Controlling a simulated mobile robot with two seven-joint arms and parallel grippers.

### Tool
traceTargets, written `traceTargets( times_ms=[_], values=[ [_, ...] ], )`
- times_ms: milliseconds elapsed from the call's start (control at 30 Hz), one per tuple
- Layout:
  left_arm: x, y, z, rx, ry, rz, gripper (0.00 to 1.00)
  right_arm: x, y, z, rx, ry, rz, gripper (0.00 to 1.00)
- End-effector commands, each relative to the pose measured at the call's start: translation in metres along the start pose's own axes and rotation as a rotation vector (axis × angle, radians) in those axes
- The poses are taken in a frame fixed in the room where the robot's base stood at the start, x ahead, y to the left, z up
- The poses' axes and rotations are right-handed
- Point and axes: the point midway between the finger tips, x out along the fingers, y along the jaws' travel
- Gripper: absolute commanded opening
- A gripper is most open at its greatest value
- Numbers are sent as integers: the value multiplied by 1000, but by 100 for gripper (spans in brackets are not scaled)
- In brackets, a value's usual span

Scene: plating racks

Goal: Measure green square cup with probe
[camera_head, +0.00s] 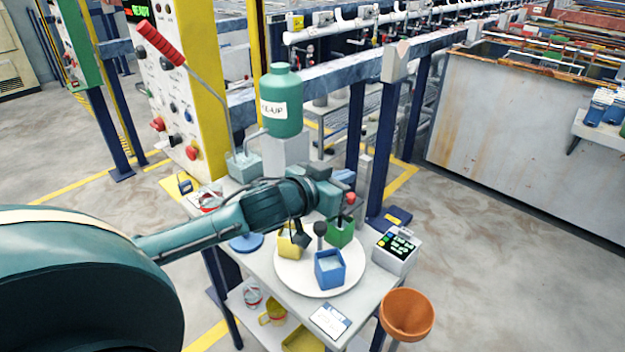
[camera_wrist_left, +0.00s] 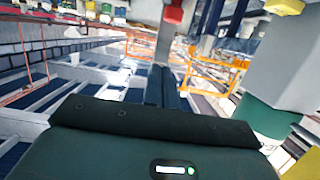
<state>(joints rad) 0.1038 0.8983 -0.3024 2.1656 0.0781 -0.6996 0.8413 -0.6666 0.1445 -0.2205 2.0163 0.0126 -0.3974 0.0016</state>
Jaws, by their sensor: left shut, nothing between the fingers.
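The green square cup (camera_head: 341,234) stands on a white round plate (camera_head: 292,280) on the table, partly behind my arm's end. A red ball knob (camera_head: 350,198) shows just above it. A blue square cup (camera_head: 329,270) stands in front and a yellow cup (camera_head: 290,246) to the left. My right gripper is out of view.
A small meter box (camera_head: 397,250) with a lit display stands right of the plate. An orange bowl (camera_head: 407,314) is at the table's front right. A teal bottle (camera_head: 281,100) and a red-handled lever (camera_head: 160,42) stand behind. A card (camera_head: 330,320) lies at the front edge.

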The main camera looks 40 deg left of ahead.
Motion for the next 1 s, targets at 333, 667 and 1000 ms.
traceTargets(
  times_ms=[333,667,1000],
  values=[
    [-63,2,8,2,-5,4,0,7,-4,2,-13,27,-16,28],
    [-88,1,5,2,-1,3,0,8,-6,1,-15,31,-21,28],
    [-90,1,4,2,-1,3,0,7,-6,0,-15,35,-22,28]
  ],
)
